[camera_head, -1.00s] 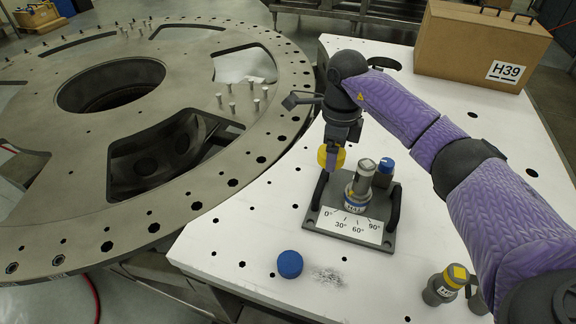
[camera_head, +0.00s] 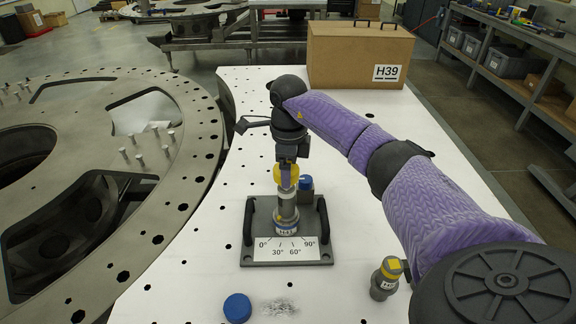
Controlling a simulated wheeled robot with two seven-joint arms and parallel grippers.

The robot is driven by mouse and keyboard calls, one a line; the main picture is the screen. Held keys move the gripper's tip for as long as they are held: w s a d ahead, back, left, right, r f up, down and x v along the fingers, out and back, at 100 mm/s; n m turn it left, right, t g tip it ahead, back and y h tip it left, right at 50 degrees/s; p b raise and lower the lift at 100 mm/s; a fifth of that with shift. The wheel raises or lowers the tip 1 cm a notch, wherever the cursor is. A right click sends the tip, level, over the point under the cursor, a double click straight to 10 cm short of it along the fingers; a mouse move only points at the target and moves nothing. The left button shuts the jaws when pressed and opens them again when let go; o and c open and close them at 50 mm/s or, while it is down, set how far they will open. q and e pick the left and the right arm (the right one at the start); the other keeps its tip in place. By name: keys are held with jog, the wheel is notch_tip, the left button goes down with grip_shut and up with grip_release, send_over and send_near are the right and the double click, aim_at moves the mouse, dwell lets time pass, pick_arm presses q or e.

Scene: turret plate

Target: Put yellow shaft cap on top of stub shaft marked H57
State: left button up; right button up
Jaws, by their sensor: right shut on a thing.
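My right gripper (camera_head: 286,181) is shut on the yellow shaft cap (camera_head: 280,174), its arm reaching in from the right. Below the cap stands a grey stub shaft (camera_head: 287,208) with a blue and white band, upright on the dark angle fixture (camera_head: 328,257). The band's label is too small to read surely. The cap overlaps the shaft's top in the picture; I cannot tell whether they touch. A second stub shaft with a yellow top (camera_head: 387,279) stands at the front right, its marking unreadable. My left gripper is not in view.
A blue-topped piece (camera_head: 306,184) stands behind the shaft, between the fixture's handles. A blue cap (camera_head: 237,307) and metal shavings (camera_head: 279,307) lie in front. A box marked H39 (camera_head: 345,55) is at the back. The turret plate (camera_head: 190,130) is left of the white table (camera_head: 395,135).

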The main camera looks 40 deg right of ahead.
notch_tip(320, 180, down, 2)
jog(key=shift+b, duration=0.65)
jog(key=shift+f+b, duration=0.8)
jog(key=shift+f, duration=0.5)
jog(key=o, duration=1)
jog(key=shift+o, duration=0.2)
notch_tip(320, 180, up, 10)
jog(key=shift+r+p, duration=0.1)
jog(key=shift+p, duration=0.25)
